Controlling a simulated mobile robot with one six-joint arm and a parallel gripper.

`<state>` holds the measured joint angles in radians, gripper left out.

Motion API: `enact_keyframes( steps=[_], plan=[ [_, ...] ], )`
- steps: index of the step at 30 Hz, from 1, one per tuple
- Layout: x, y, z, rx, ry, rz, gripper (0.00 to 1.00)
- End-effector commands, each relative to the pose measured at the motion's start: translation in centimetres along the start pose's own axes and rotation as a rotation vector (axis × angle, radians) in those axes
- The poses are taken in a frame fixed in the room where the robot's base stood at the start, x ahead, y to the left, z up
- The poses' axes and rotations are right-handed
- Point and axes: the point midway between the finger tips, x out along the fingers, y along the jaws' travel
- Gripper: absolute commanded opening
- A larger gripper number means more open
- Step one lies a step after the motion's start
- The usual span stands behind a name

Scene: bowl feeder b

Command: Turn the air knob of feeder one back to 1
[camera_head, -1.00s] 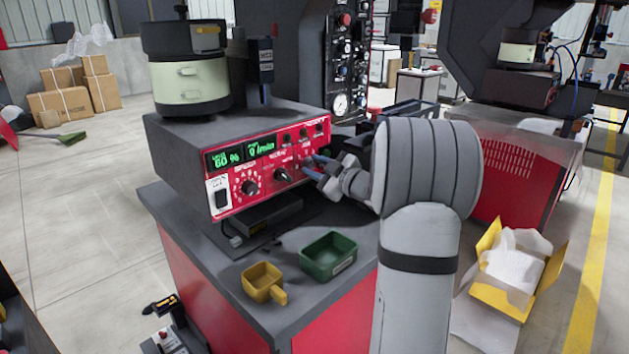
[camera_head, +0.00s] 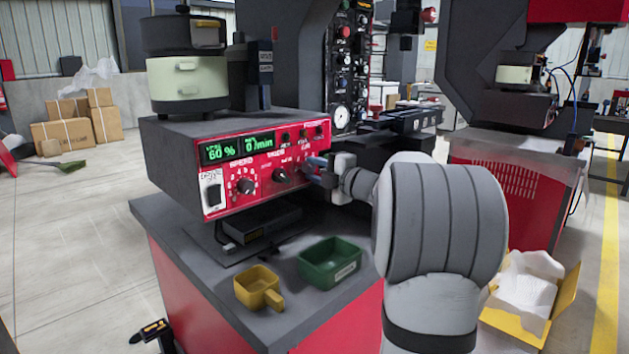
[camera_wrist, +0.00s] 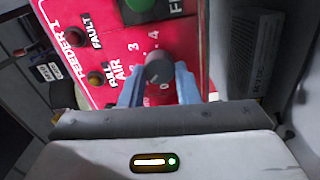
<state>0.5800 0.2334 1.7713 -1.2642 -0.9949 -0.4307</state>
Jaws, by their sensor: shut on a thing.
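Feeder one's red control panel (camera_head: 262,160) faces me on the grey control box. It has green displays reading 60 % and 0 /min. In the wrist view, the grey air knob (camera_wrist: 158,68) sits on the red panel beside the word AIR, with scale digits 3 and 4 above it. My gripper (camera_wrist: 160,84) has its blue fingers on either side of the knob and is shut on it. In the head view, my gripper (camera_head: 316,166) is at the right part of the panel and hides the air knob. I cannot tell which digit the pointer faces.
Two other dark knobs (camera_head: 246,187) and (camera_head: 280,175) and a rocker switch (camera_head: 213,195) are on the panel. A green bin (camera_head: 330,262) and a yellow scoop (camera_head: 258,288) lie on the bench in front. In the wrist view, FAULT (camera_wrist: 75,36) and FULL (camera_wrist: 95,77) lamps are left of the knob.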

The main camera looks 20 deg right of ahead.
Motion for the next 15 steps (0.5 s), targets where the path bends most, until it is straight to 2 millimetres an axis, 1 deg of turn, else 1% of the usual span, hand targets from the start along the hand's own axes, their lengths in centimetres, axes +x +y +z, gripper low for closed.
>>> enact_keyframes(
  steps=[1,7,15],
  plan=[
    [0.02,-0.48,-0.04,-0.019,0.002,-0.003,0.06],
    [0.04,-0.41,-0.07,-0.076,0.003,-0.004,0.06],
    [0.06,-0.37,-0.11,-0.095,0.004,-0.005,0.06]
  ],
)
